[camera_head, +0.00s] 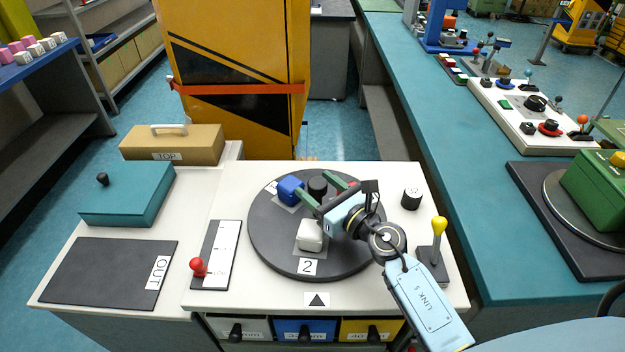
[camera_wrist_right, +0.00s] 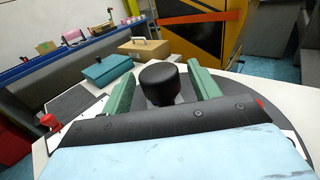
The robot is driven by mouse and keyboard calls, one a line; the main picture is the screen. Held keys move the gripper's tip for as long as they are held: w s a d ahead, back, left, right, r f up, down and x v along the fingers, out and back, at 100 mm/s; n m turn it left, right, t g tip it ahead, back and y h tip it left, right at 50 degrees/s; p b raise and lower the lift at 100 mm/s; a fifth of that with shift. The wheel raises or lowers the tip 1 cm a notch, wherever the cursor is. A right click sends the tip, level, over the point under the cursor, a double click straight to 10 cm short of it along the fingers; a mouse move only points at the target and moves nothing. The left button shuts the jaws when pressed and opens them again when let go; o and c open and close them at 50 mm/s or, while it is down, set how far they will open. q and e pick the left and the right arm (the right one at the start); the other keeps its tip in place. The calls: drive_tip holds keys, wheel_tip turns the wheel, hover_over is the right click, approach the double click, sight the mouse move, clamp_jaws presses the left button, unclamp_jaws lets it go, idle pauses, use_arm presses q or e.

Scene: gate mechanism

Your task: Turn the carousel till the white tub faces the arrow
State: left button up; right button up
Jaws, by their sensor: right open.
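The carousel (camera_head: 265,240) is a dark round disc on the white table. The white tub (camera_head: 311,236) sits on its front part, behind a label "2" (camera_head: 307,267). The arrow (camera_head: 317,299) is a black triangle on the table in front of the disc; the white tub is close to in line with it, slightly left. A blue tub (camera_head: 290,190) sits at the disc's back left. My right gripper (camera_head: 320,190) is open over the disc, its green fingers on either side of the black central knob (camera_wrist_right: 160,84); contact cannot be told. My left gripper is not in view.
A red-knobbed lever (camera_head: 198,267) stands left of the disc, a yellow-knobbed lever (camera_head: 438,228) right of it. A teal box (camera_head: 128,195) and dark mat (camera_head: 100,272) are left. My arm hides the disc's right part.

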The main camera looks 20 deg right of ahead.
drive_tip(key=shift+x, duration=1.15)
